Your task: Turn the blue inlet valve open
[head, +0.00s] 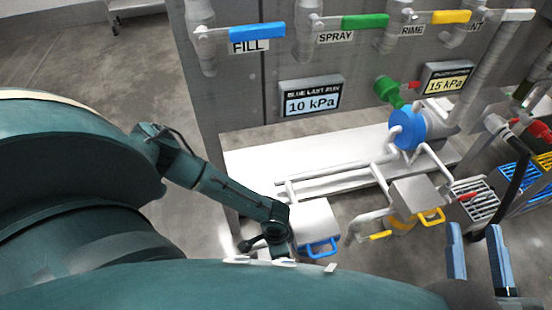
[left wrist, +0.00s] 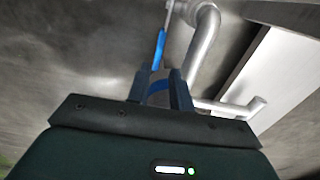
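A blue lever (left wrist: 159,48) on a pale stem beside a bent grey pipe (left wrist: 206,35) shows in the left wrist view. My left gripper (left wrist: 158,74) is close to it, its two fingers apart with the lever's near end in line with the gap. More blue shows deeper between the fingers; I cannot tell what it belongs to, nor whether the fingers touch the lever. In the head view my left gripper (head: 265,242) is low, beside a pale box with a blue loop handle (head: 319,248), and the lever there is hidden. My right gripper (head: 474,228) is open and empty.
A panel carries a blue FILL lever (head: 258,31), a green SPRAY lever (head: 365,21) and a yellow lever (head: 451,17). A display (head: 311,101) reads 10 kPa. Low pipes and a yellow lever (head: 379,236) lie right of my left gripper. Crates (head: 520,175) stand at right.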

